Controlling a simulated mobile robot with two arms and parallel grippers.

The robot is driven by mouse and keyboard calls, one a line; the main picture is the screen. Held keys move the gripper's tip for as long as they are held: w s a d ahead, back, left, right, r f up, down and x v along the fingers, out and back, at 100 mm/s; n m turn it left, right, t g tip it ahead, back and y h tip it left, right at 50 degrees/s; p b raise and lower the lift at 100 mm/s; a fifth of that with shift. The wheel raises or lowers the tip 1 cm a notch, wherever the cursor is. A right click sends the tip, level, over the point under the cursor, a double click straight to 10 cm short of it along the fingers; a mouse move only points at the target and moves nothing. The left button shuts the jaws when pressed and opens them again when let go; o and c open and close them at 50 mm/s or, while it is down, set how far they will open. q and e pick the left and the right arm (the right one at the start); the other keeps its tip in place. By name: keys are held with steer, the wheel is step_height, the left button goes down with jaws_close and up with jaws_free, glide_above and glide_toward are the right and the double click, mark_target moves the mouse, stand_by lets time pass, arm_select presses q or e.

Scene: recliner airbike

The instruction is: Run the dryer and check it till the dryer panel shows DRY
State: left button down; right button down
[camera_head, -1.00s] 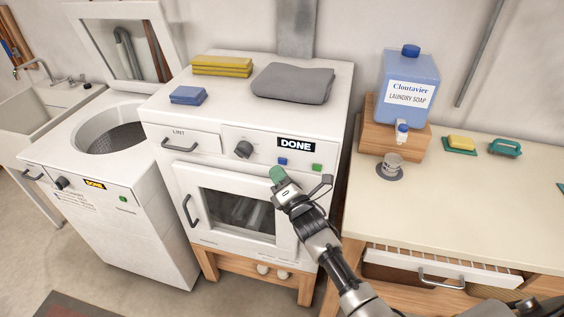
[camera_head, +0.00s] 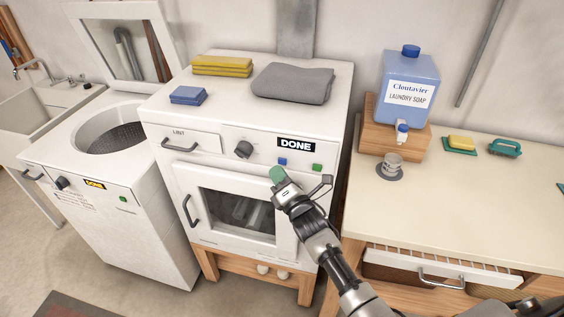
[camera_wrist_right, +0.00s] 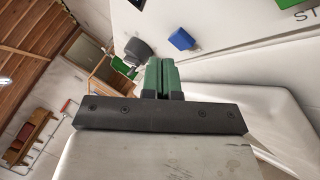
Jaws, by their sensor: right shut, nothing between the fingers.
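The white dryer (camera_head: 320,130) stands in the middle of the head view with its door (camera_head: 225,207) shut. Its panel display (camera_head: 296,145) reads DONE. Below the display are a blue button (camera_head: 282,161) and a green button (camera_head: 317,167), with a dark knob (camera_head: 244,149) to the left. The blue button also shows in the right wrist view (camera_wrist_right: 181,39). My right gripper (camera_head: 277,174) has green fingertips, shut and empty, just below the blue button and apart from it. It also shows in the right wrist view (camera_wrist_right: 161,75). My left gripper is not in view.
A grey folded cloth (camera_head: 292,83), yellow cloths (camera_head: 222,65) and blue cloths (camera_head: 188,95) lie on the dryer. A washer (camera_head: 150,215) with its lid raised stands left. The right counter (camera_head: 460,205) holds a soap jug (camera_head: 408,85) and a cup (camera_head: 392,164).

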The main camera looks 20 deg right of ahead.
stand_by(0.3)
steer(key=shift+w+d, duration=0.25)
steer(key=shift+w, duration=0.1)
steer(key=shift+w+d+b, duration=0.2)
steer(key=shift+w+b, duration=0.1)
steer(key=shift+b, duration=0.25)
stand_by(0.4)
stand_by(0.3)
steer(key=shift+s+a+p, duration=0.3)
steer(key=shift+s+a, duration=0.15)
steer(key=shift+s, duration=0.2)
steer(key=s+a, duration=0.1)
steer(key=s+a+p, duration=0.1)
steer(key=s, duration=0.2)
steer(key=shift+s+a, duration=0.1)
steer(key=shift+a, duration=0.3)
